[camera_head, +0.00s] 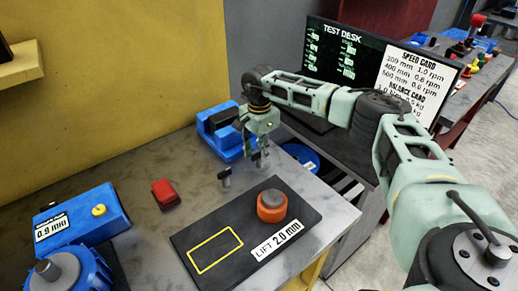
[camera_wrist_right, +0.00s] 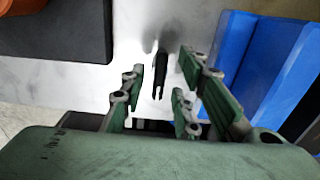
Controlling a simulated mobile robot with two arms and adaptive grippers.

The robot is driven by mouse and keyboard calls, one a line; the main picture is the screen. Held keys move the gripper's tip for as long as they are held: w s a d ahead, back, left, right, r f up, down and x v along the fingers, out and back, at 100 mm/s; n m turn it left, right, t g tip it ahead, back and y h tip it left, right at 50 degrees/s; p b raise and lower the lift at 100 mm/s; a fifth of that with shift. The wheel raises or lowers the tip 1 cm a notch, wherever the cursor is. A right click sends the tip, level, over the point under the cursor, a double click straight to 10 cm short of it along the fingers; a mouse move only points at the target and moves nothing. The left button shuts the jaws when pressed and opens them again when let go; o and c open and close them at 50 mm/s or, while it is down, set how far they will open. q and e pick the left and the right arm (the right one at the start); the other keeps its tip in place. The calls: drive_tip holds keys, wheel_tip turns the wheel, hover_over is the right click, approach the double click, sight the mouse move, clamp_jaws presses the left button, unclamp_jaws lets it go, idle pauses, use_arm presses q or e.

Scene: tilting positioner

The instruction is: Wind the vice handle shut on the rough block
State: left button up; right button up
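The blue vice (camera_head: 205,125) stands at the back of the grey bench, with a dark gap between its blue parts. It also shows in the wrist view (camera_wrist_right: 238,55). I cannot make out the rough block for certain. A small black T-shaped handle (camera_head: 224,178) stands in front of the vice. In the wrist view it is a dark upright bar (camera_wrist_right: 160,75) ahead of the fingers, in the space between them. My right gripper (camera_head: 252,158) is open and empty, just right of the handle and low over the bench. It also shows in the wrist view (camera_wrist_right: 165,85). My left gripper is out of view.
A black plate (camera_head: 190,240) with an orange knob (camera_head: 271,205) lies in front. A red block (camera_head: 165,193) sits to its left, near a blue gauge box (camera_head: 80,220) and a blue round device (camera_head: 65,270). A monitor (camera_head: 345,50) stands behind my right arm.

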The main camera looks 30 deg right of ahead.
clamp_jaws()
idle(0.3)
